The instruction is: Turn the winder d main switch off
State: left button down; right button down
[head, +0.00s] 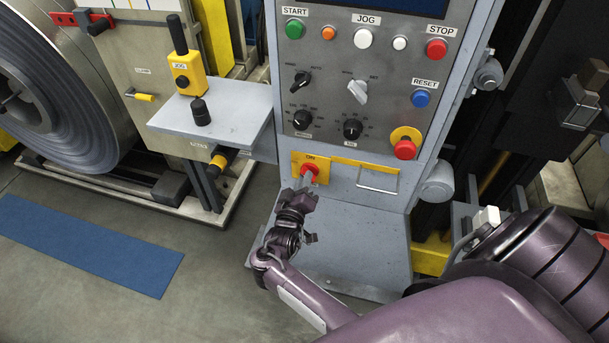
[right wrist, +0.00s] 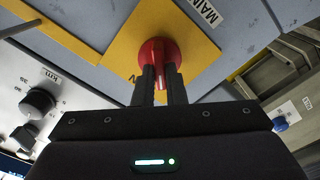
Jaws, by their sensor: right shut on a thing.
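The main switch is a red rotary knob (head: 309,169) on a yellow plate (head: 298,158) low on the grey control panel. "ON" is printed above the knob in the head view. My right gripper (head: 306,182) reaches up to it from below. In the right wrist view its two dark fingers (right wrist: 160,88) are shut on the red knob's handle (right wrist: 159,52), one on each side. Part of the handle is hidden between the fingers. My left gripper is not in view.
Above the switch are selector knobs (head: 302,119), a red emergency button (head: 404,149) on yellow and a blue RESET button (head: 420,98). A grey shelf (head: 235,112) with a yellow JOG box (head: 187,72) juts out at left. A steel coil (head: 75,100) stands further left.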

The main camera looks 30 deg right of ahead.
jog(key=shift+w+n+p, duration=0.15)
jog(key=shift+n+p, duration=1.65)
jog(key=shift+n, duration=2.5)
jog(key=c, duration=1.5)
grip_release()
jog(key=shift+f, duration=0.15)
